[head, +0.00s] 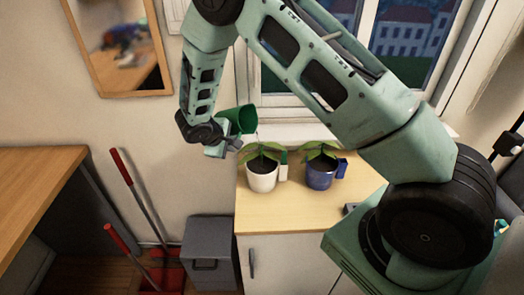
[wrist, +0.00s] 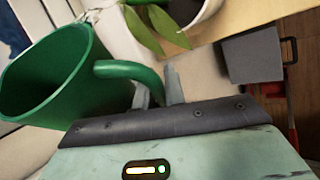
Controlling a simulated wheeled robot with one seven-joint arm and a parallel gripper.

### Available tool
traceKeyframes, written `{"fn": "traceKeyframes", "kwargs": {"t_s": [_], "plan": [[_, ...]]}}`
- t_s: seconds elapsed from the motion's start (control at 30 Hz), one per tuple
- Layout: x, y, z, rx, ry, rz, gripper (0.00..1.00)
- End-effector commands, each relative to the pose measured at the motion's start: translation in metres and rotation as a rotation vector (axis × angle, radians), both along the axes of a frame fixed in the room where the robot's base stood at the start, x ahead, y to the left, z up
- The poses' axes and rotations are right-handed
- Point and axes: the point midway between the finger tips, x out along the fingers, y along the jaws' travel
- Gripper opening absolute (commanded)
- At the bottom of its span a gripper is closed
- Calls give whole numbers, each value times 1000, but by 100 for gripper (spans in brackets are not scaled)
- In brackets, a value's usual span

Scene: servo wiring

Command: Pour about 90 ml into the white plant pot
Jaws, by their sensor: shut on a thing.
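My gripper (head: 226,148) is shut on the handle of a green jug (head: 233,122). The jug is tilted in the air, up and to the left of the white plant pot (head: 262,181). In the wrist view the jug (wrist: 45,85) shows its open mouth and its handle (wrist: 125,69) at my gripper's fingers (wrist: 158,88). No liquid level can be made out inside. The white pot holds dark soil and a leafy plant (head: 262,152), and stands upright on the wooden counter. Its rim (wrist: 207,12) and leaves show at the top of the wrist view.
A blue pot (head: 319,178) with a similar plant stands right of the white one on the counter (head: 290,212). A window is behind. A grey bin (head: 209,250) and red-handled tools (head: 128,180) stand on the floor to the left. The counter's front is clear.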

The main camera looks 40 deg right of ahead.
Motion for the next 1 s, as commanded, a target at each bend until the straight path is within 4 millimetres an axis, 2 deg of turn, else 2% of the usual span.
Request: {"fn": "traceKeyframes", "kwargs": {"t_s": [1.0], "plan": [[3, 0, -10, 14, -67, 5, 0]]}}
